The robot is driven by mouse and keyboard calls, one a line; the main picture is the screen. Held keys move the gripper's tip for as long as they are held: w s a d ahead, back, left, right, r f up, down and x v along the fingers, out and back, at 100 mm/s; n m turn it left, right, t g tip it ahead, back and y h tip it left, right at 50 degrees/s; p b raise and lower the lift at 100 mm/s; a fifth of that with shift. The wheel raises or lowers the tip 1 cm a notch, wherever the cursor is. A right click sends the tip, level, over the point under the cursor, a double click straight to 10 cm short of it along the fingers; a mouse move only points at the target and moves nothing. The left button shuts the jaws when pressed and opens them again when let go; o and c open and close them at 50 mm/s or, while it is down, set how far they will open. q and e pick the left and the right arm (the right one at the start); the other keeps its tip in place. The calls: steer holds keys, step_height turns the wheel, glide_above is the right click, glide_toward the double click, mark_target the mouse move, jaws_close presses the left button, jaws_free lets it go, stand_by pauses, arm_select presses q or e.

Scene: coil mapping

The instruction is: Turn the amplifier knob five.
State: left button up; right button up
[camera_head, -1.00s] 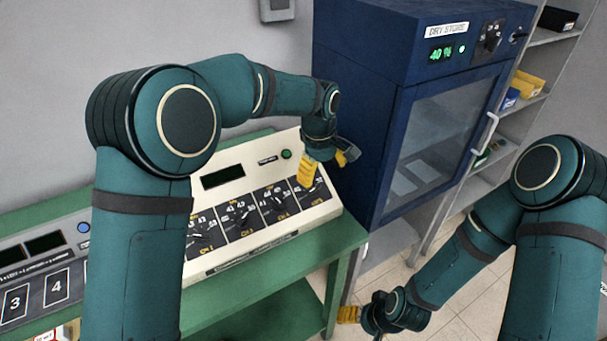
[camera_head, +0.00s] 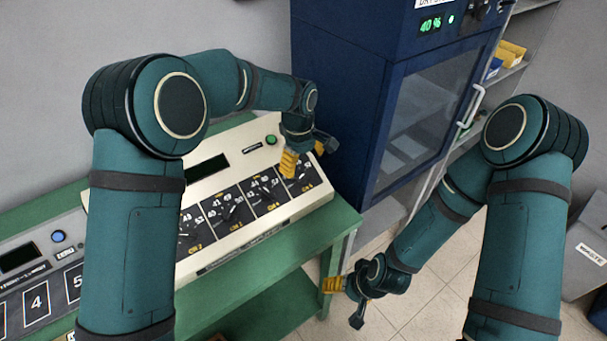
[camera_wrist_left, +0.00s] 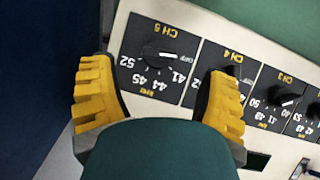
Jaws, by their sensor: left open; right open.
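The amplifier (camera_head: 232,145) is a cream box with a sloped front and a row of dark channel panels on the green bench. The CH 5 knob (camera_wrist_left: 150,52) is a black knob with a white pointer in the left wrist view. In the head view the CH 5 panel (camera_head: 304,186) shows at the right end of the row, partly hidden by my left gripper (camera_head: 304,157). That gripper is open above this panel. In the left wrist view its yellow fingers stand apart on either side of the CH 5 panel. My right gripper (camera_head: 344,302) is open and empty beside the bench.
The CH 4 knob (camera_wrist_left: 218,78) and CH 3 knob (camera_wrist_left: 288,100) sit beside CH 5. A blue dry-store cabinet (camera_head: 350,90) stands right of the bench. Another grey unit with numbered keys (camera_head: 36,302) lies at the left.

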mark_target(304, 174)
arm_select(q)
steer(key=f, duration=0.5)
steer(key=shift+w+d, duration=0.15)
steer(key=shift+w, duration=0.05)
steer(key=shift+r, duration=0.1)
steer(key=c, duration=1.2)
